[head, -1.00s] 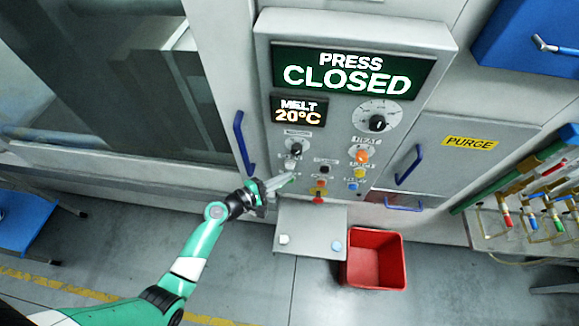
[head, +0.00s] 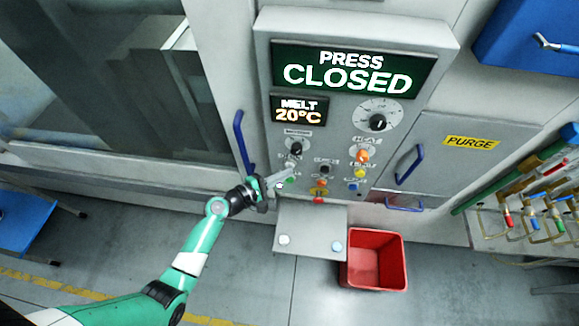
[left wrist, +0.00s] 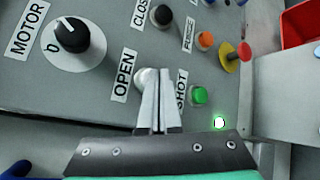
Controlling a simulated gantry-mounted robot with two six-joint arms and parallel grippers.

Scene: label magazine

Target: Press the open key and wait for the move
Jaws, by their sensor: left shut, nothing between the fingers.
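The open key is a pale round button (left wrist: 143,77) beside the OPEN label (left wrist: 123,75) in the left wrist view. My left gripper (left wrist: 164,72) is shut and empty. Its fingertips overlap the right side of the key; I cannot tell whether they touch or press it. In the head view my left gripper (head: 292,172) reaches the lower left of the control panel (head: 348,125) and hides part of the keys. The large display (head: 347,71) reads PRESS CLOSED. My right gripper is not in view.
A green button (left wrist: 200,95) by the SHOT label and a red mushroom button (left wrist: 244,51) on yellow sit close to the fingers. A black MOTOR knob (left wrist: 72,35) is at left. A shelf (head: 310,231) and red bin (head: 375,258) are below the panel.

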